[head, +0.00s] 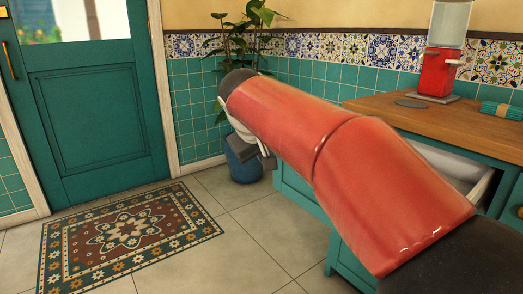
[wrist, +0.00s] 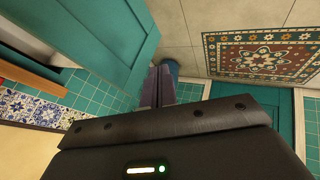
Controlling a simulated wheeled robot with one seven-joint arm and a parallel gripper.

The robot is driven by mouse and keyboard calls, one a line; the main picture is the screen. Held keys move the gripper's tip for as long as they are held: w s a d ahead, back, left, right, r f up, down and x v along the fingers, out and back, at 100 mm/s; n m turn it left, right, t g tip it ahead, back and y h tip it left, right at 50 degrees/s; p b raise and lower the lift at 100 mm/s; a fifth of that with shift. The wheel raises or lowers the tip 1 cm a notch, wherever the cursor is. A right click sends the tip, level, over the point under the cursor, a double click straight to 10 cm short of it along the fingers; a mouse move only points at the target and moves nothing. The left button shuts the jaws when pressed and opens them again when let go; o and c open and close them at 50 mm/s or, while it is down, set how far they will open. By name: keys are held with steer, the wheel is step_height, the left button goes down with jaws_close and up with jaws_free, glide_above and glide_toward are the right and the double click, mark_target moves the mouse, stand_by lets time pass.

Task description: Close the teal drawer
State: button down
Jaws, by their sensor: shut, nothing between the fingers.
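The teal drawer (head: 291,187) stands open under a wooden counter; its pale inside (head: 445,160) shows behind my red arm. The arm hides much of the drawer in the head view. In the wrist view, a teal panel (wrist: 112,38), which looks like the drawer front, is at the upper left, with a pale inside beyond it. My gripper (wrist: 160,72) has its fingers together and empty, to the right of this panel in the wrist view. I cannot tell whether they touch it. In the head view my gripper is partly hidden by the arm.
A potted plant (head: 243,160) stands behind my gripper. A patterned rug (head: 130,235) lies before the teal door (head: 95,110). Tiled floor between rug and cabinet is clear.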

mark_target(282, 166)
steer(key=w+d, duration=0.1)
steer(key=w+d+f, duration=0.2)
steer(key=w, duration=0.1)
steer(key=shift+d+f, duration=0.1)
steer(key=shift+d, duration=0.3)
steer(key=w+d+p, duration=0.4)
steer(key=w+d, duration=0.1)
steer(key=d, duration=0.1)
steer(key=w+d+p, duration=0.4)
steer(key=d, duration=0.3)
steer(key=w+d+p, duration=0.4)
steer(key=w+d, duration=0.1)
steer(key=d, duration=0.2)
steer(key=shift+w+d+p, duration=0.2)
steer(key=shift+w+p, duration=0.1)
steer(key=shift+w, duration=0.05)
steer(key=shift+w+d, duration=0.5)
steer(key=shift+d, duration=0.1)
